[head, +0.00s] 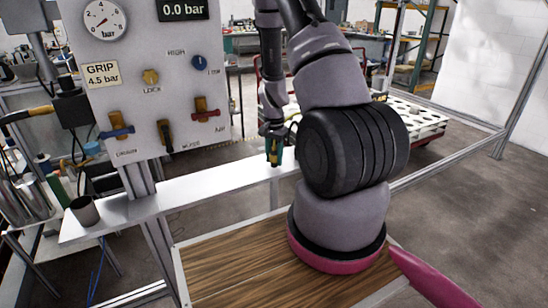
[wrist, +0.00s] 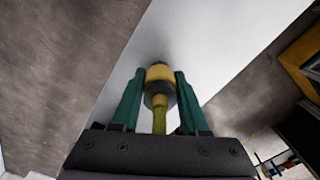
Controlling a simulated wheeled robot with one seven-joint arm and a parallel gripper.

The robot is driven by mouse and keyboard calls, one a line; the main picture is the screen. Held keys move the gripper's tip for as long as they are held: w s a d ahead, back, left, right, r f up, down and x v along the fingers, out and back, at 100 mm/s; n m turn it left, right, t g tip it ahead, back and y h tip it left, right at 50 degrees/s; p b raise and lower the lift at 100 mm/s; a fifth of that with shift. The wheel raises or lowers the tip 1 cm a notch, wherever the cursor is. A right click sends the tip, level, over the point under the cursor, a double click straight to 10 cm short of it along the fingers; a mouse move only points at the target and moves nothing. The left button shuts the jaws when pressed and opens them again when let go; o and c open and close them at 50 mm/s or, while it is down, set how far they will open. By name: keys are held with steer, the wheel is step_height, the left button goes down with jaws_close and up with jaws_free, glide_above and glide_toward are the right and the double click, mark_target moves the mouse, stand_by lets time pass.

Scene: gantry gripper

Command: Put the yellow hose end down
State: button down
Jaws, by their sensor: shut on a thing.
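The yellow hose end (wrist: 158,75) has a yellow and dark grey banded body with a narrower yellow stem. My gripper (wrist: 158,95) has green fingers and is shut on it, one finger on each side. In the head view my gripper (head: 274,150) points down at the bare metal shelf (head: 215,185), right of the control panel. The shelf also fills the middle of the wrist view (wrist: 215,45). I cannot tell whether the hose end touches the shelf. Most of the hose end is hidden by the fingers in the head view.
The control panel (head: 140,100) with gauge, knobs and levers stands behind the shelf at the left. A dark cup (head: 84,211) sits at the shelf's left end. The shelf between cup and gripper is clear. A wooden board (head: 240,275) lies in front.

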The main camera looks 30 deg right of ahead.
steer(key=shift+c, duration=2.1)
jaws_free()
